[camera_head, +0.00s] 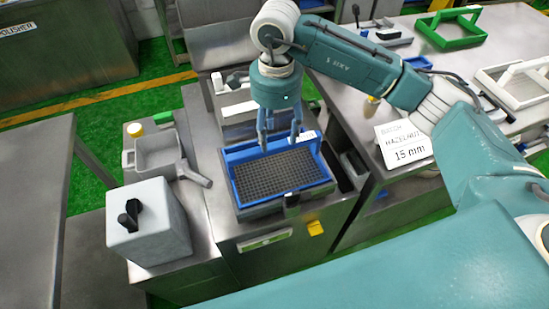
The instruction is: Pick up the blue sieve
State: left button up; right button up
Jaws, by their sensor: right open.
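The blue sieve (230,155) has a raised blue frame around a dark perforated mesh. It sits in a grey holder on top of a metal cabinet, in the middle of the view. My right gripper (279,142) points down at the sieve's far side, with its two fingers spread apart. The fingertips are close to the far part of the frame; I cannot tell whether they touch it. Nothing shows between the fingers. My left gripper is not in view.
A grey box with a black knob (148,222) and a grey scoop-like container (158,152) stand left of the sieve.

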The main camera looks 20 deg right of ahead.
aim_at(275, 146)
jog(key=shift+f, duration=0.45)
jog(key=shift+w+f, duration=0.15)
jog(key=shift+f, duration=0.15)
notch_tip(275, 146, down, 4)
jog(key=shift+f+p, duration=0.2)
jog(key=shift+p, duration=1.05)
jog(key=shift+f, duration=0.35)
jog(key=shift+c, duration=1)
jog(key=c, duration=0.9)
grip_shut()
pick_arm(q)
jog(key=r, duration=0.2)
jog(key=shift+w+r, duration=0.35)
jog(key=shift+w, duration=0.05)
